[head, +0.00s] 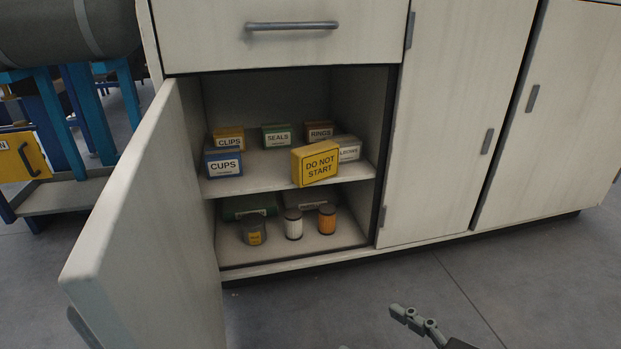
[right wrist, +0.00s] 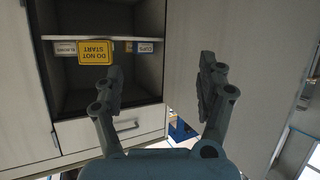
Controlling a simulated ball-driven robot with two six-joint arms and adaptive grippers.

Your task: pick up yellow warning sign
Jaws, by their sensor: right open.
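The yellow warning sign (head: 317,164) reads "DO NOT START" and stands at the front edge of the cabinet's middle shelf, right of centre. In the right wrist view the sign (right wrist: 95,51) appears upside down, beyond and left of the left-hand finger's tip. My right gripper (right wrist: 160,68) is open and empty, with its two fingers spread wide. In the head view part of my right gripper (head: 412,320) shows low at the bottom, well in front of the cabinet and apart from the sign. My left gripper is not in view.
The open cabinet door (head: 150,210) swings out on the left. Around the sign on the shelf (head: 255,187) are a blue CUPS box (head: 223,163), a CLIPS box (head: 229,138), SEALS (head: 277,137), RINGS (head: 320,131) and a pale box (head: 349,148). Jars stand below. The floor in front is clear.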

